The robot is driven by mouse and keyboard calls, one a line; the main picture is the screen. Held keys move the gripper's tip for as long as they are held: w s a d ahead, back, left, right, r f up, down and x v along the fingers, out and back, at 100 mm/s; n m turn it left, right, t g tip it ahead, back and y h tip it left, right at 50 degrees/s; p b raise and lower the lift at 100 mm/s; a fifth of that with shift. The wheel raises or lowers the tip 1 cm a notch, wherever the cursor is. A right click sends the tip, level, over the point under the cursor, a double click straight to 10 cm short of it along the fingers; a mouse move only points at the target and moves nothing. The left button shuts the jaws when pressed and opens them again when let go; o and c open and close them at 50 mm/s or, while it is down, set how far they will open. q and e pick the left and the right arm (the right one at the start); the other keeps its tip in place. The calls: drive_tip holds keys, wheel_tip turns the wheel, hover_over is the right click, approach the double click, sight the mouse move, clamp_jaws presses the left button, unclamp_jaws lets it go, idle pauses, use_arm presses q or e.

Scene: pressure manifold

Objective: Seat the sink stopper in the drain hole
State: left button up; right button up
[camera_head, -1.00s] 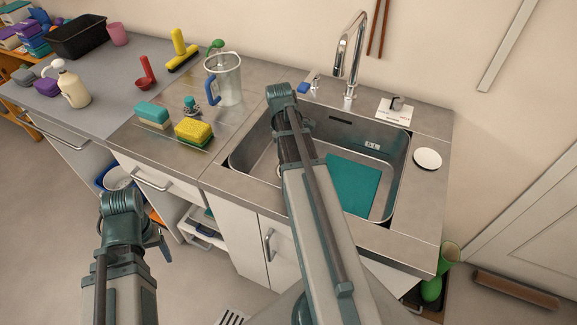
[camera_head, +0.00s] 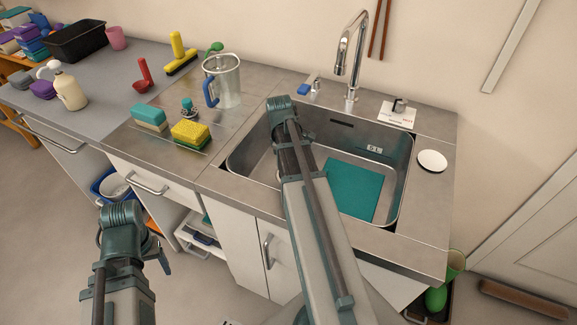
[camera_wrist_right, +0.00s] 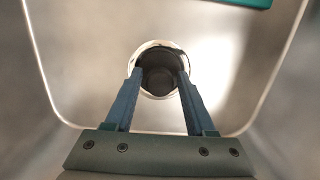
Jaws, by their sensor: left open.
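The steel sink (camera_head: 405,185) is set in the counter. In the right wrist view, the drain's pale ring (camera_wrist_right: 150,91) lies in the sink floor. A dark round thing (camera_wrist_right: 160,80) sits within the ring, between the fingers of my right gripper (camera_wrist_right: 160,76). I cannot tell whether it is the stopper or the dark drain opening, or whether the fingers touch it. In the head view, my right forearm hides the drain and the right gripper. My left gripper (camera_head: 160,256) is open, low in front of the cabinets, mostly hidden behind its wrist and away from the sink.
A teal mat (camera_head: 354,190) lies in the sink. The faucet (camera_head: 352,60) stands behind it. A white disc (camera_head: 432,161) lies on the right counter. A clear jug (camera_head: 226,82), yellow sponge (camera_head: 190,135) and teal sponge (camera_head: 149,117) stand left of the sink.

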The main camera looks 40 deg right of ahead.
drive_tip(key=shift+o, duration=0.6)
drive_tip(key=shift+r, duration=0.1)
wheel_tip(320, 180, up, 12)
drive_tip(key=w+p, duration=0.1)
drive_tip(key=p, duration=1.1)
drive_tip(key=shift+w+a, duration=0.15)
drive_tip(key=shift+a, duration=0.2)
